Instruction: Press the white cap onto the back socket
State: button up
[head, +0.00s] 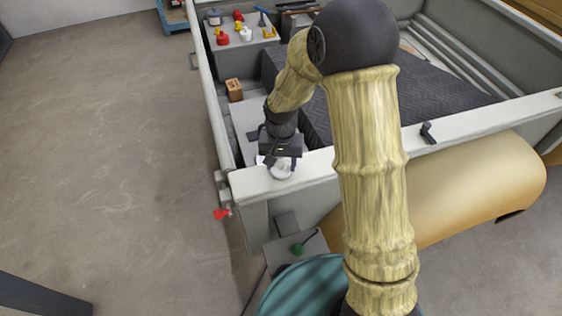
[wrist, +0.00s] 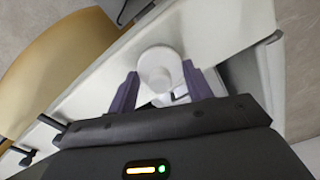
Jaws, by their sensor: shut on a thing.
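The white cap (wrist: 160,68) is between the two dark purple fingers of my gripper (wrist: 160,90) in the wrist view. In the head view the white cap (head: 281,170) shows just below my gripper (head: 279,163), over the light near rim of the bed. My gripper is shut on the cap. Another white piece (wrist: 178,97) shows behind the cap in the wrist view, and I cannot tell what it is. I cannot make out the back socket for certain. Whether the cap touches the rim is not clear.
The light rim (head: 313,170) runs along the bed's near side, with a black handle (head: 428,133) on it. A red knob (head: 221,214) sticks out at the left corner.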

dwell(0.8)
jog(key=o, duration=1.5)
jog(key=shift+r+p, duration=2.55)
jog(key=shift+r, duration=0.95)
grip_shut()
jog(key=shift+f+b, duration=1.6)
jog(key=shift+f, duration=0.5)
